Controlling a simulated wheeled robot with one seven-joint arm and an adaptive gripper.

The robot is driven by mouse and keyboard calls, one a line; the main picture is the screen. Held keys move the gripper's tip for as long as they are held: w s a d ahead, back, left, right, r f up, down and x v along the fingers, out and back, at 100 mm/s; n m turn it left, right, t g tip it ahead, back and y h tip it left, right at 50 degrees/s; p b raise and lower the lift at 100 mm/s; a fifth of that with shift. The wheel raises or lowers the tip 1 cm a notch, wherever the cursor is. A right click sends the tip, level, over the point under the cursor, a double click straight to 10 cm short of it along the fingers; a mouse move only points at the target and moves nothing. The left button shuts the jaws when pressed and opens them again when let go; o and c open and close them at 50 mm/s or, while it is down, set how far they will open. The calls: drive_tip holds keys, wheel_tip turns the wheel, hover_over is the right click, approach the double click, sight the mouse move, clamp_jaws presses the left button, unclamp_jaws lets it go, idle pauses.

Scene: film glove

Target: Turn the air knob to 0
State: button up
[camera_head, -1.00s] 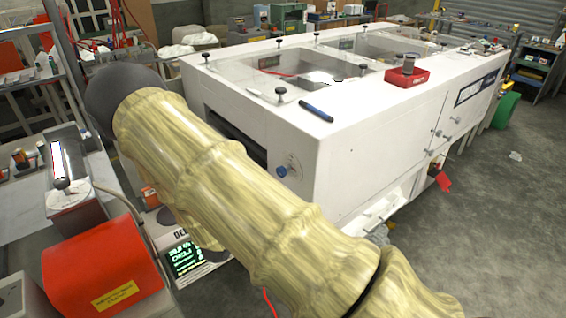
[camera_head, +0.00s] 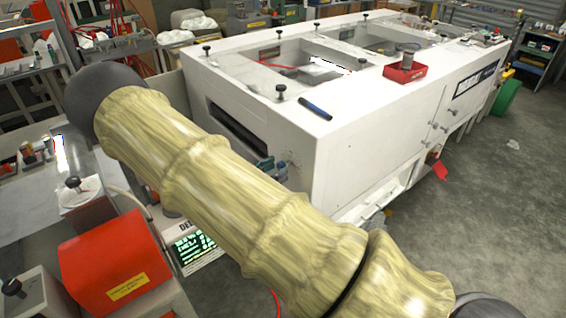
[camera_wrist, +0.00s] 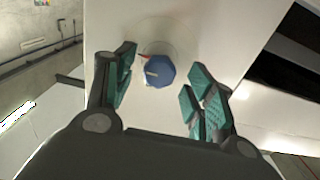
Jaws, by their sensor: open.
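The blue air knob (camera_wrist: 159,72) sits on the white machine's end panel, with a round pale dial around it and a small red mark at its upper left. In the wrist view my gripper (camera_wrist: 158,88) is open, with one teal-padded finger on each side of the knob. Neither finger appears to touch it, and the dial's numbers are too small to read. In the head view my gripper's teal fingertips (camera_head: 272,167) show beside the end panel, mostly behind my arm. The knob is hidden there.
The white machine (camera_head: 365,150) fills the middle, with a dark slot (camera_head: 238,130) in its end. A red tray (camera_head: 405,72) and a blue marker (camera_head: 316,108) lie on top. A red-orange box (camera_head: 112,262) stands at lower left. Open floor (camera_head: 470,220) lies to the right.

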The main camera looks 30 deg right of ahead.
sight(279, 168)
drive_tip(key=shift+w+d+p, duration=0.1)
drive_tip(key=shift+d+p, duration=0.45)
drive_tip(key=shift+d, duration=1.3)
drive_tip(key=c, duration=1)
